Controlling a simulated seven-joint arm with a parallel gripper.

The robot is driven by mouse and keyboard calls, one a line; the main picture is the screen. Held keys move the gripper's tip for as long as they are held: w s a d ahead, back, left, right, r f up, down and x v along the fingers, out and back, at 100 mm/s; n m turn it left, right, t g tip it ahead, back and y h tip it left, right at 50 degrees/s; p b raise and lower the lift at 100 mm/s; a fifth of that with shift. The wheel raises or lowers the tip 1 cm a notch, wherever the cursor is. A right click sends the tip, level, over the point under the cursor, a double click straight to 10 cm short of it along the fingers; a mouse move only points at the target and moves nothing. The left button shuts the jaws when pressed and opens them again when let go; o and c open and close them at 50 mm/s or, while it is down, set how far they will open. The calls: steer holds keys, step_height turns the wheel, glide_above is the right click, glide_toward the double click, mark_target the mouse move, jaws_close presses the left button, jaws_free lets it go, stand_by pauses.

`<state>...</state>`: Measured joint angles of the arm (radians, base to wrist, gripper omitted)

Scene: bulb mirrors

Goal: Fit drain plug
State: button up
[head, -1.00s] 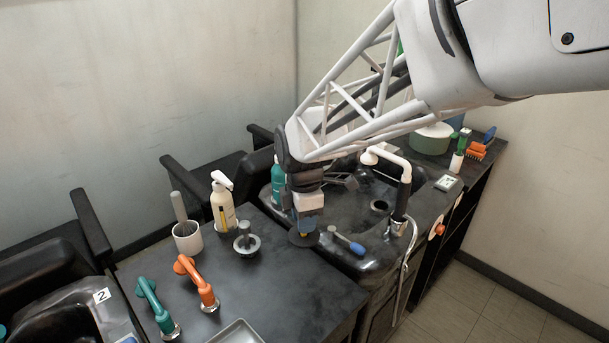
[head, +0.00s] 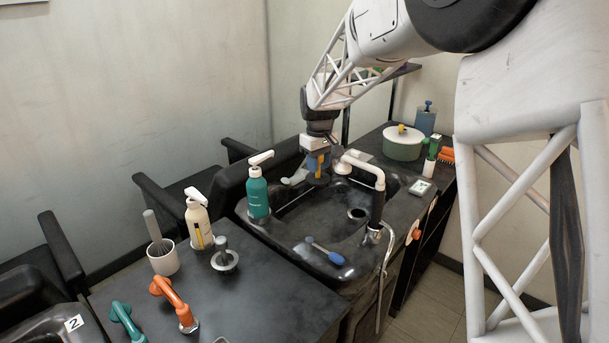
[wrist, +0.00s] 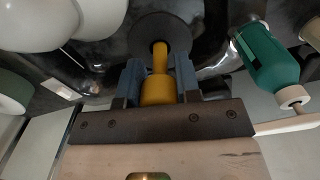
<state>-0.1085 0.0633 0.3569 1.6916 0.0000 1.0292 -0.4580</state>
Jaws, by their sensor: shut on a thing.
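My gripper (head: 318,163) is shut on the drain plug (wrist: 158,88), a yellow handle with a wide dark disc at its end. In the wrist view the blue fingers stand on both sides of the handle. In the head view the plug's disc (head: 318,181) hangs at the far side of the black basin (head: 312,218), apart from the drain. The drain hole (head: 357,214), a dark opening with a pale ring, lies nearer and to the right of the plug. Nothing shows in it.
A teal pump bottle (head: 257,195) stands at the basin's left edge. A blue-handled tool (head: 325,250) lies on the front rim. A pot (head: 403,144) stands behind right.

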steer(key=shift+w+d+f+m, duration=0.65)
steer(key=shift+w+d+m, duration=2.15)
steer(key=shift+w+d, duration=1.7)
steer(key=w+d+f+n, duration=0.2)
steer(key=d+f+n, duration=0.2)
steer(key=f+n, duration=0.3)
steer(key=w+d+f+n, duration=0.2)
steer(key=d+f+n, duration=0.2)
steer(key=n, duration=1.3)
step_height(320, 180, down, 4)
steer(key=shift+d+r+n, duration=0.1)
steer(key=shift+d+n, duration=0.15)
steer(key=shift+n, duration=0.05)
steer(key=shift+w, duration=0.1)
steer(key=shift+f, duration=0.2)
steer(key=shift+f, duration=2.7)
steer(key=shift+f, duration=1.35)
steer(key=o, duration=1)
